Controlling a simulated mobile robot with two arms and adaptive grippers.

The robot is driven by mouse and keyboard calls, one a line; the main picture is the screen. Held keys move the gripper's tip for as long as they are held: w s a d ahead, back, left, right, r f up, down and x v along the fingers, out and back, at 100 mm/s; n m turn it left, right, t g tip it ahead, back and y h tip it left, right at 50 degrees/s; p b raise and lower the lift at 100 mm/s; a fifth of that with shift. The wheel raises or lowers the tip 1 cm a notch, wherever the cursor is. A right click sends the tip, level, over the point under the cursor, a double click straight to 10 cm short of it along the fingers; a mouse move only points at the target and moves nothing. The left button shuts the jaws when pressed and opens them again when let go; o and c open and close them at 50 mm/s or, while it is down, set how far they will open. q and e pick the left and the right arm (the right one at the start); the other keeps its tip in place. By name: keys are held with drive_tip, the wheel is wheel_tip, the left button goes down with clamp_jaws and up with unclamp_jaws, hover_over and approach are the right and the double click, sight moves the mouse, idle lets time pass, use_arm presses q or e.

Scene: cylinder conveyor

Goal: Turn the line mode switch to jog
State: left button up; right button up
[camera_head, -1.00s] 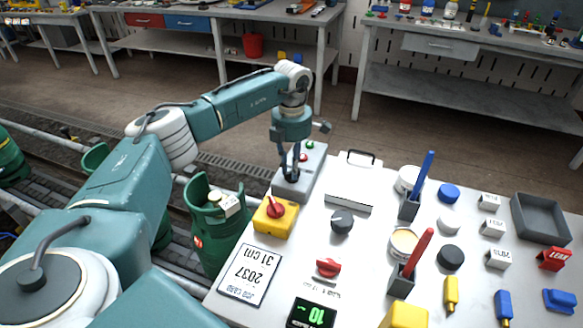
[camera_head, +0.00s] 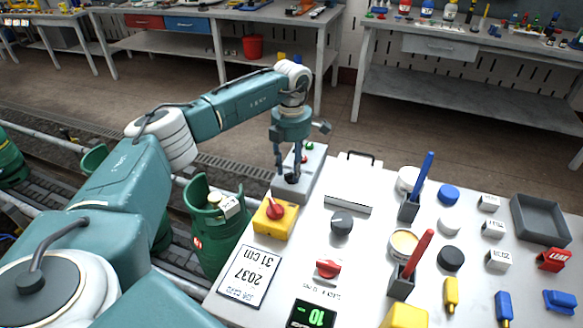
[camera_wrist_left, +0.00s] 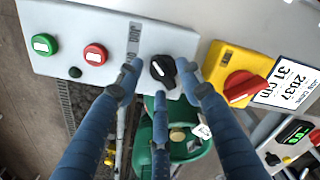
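The line mode switch is a black knob (camera_head: 291,178) on the near end of a grey control box (camera_head: 309,165). In the left wrist view the knob (camera_wrist_left: 163,71) shows close up; its white mark lies on its upper-left side, towards a label reading JOG (camera_wrist_left: 133,38). My left gripper (camera_head: 288,172) is over the box, pointing down, with its fingers spread around the knob. In the left wrist view gaps show between the fingertips and the knob. My right gripper is in neither view.
The grey box also carries a green button (camera_wrist_left: 44,44) and a red button (camera_wrist_left: 95,54). A yellow box with a red switch (camera_head: 275,211) stands close to the knob. A card (camera_head: 249,274), a dark dial (camera_head: 342,223) and several small items cover the white table.

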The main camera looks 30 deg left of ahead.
use_arm(q)
wheel_tip(320, 180, up, 12)
idle(0.4)
drive_tip(key=shift+f, duration=0.1)
